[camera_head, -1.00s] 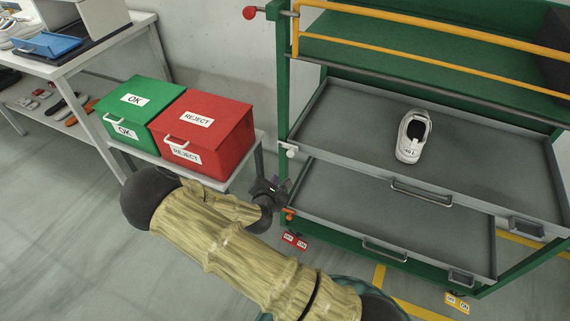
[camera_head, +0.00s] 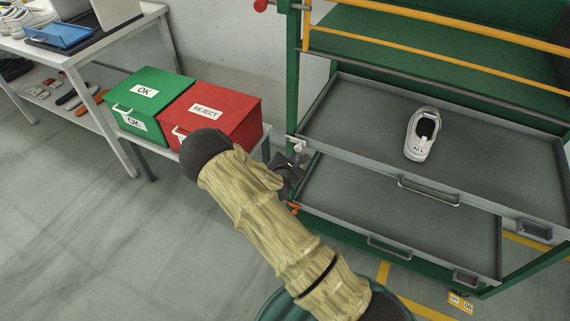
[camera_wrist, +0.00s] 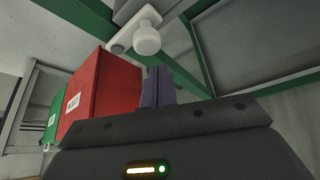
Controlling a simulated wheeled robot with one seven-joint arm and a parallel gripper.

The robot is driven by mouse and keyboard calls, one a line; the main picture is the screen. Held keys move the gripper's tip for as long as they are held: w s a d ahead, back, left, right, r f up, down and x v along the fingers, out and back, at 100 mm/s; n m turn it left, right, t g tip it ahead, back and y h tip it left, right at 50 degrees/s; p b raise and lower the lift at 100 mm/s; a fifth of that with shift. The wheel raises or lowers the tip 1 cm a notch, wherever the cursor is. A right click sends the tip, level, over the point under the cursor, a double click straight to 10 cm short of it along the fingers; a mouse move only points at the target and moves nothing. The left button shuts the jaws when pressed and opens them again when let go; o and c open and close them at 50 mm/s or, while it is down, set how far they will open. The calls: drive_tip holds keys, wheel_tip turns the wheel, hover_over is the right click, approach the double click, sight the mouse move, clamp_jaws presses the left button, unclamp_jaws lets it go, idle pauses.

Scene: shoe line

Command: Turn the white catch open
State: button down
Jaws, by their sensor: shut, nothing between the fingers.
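The white catch (camera_head: 299,146) sits on the green rack post at the left front corner of the upper tray (camera_head: 345,158). In the wrist view the catch (camera_wrist: 147,38) is a white lever with a round knob, at the top middle. My gripper (camera_head: 298,161) is just below the catch in the head view. In the wrist view its dark fingers (camera_wrist: 157,72) are together and empty, with their tips below the knob. A small gap shows there, though I cannot tell the depth between them.
An orange catch (camera_head: 293,208) is by the lower tray (camera_head: 335,212). A white shoe (camera_head: 421,134) lies in the upper tray. The red REJECT box (camera_head: 240,121) and green OK box (camera_head: 165,88) stand left of the rack. Grey floor in front is clear.

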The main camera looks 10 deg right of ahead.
drive_tip(key=shift+s+d+r, duration=0.1)
drive_tip(key=shift+d+r, duration=0.05)
drive_tip(key=shift+r, duration=0.3)
drive_tip(key=shift+s+d+r, duration=0.1)
drive_tip(key=shift+d+r, duration=0.05)
drive_tip(key=shift+r, duration=0.25)
drive_tip(key=shift+d, duration=0.1)
drive_tip(key=shift+w+r+p, duration=0.1)
drive_tip(key=shift+w+p, duration=0.15)
drive_tip(key=shift+p, duration=0.05)
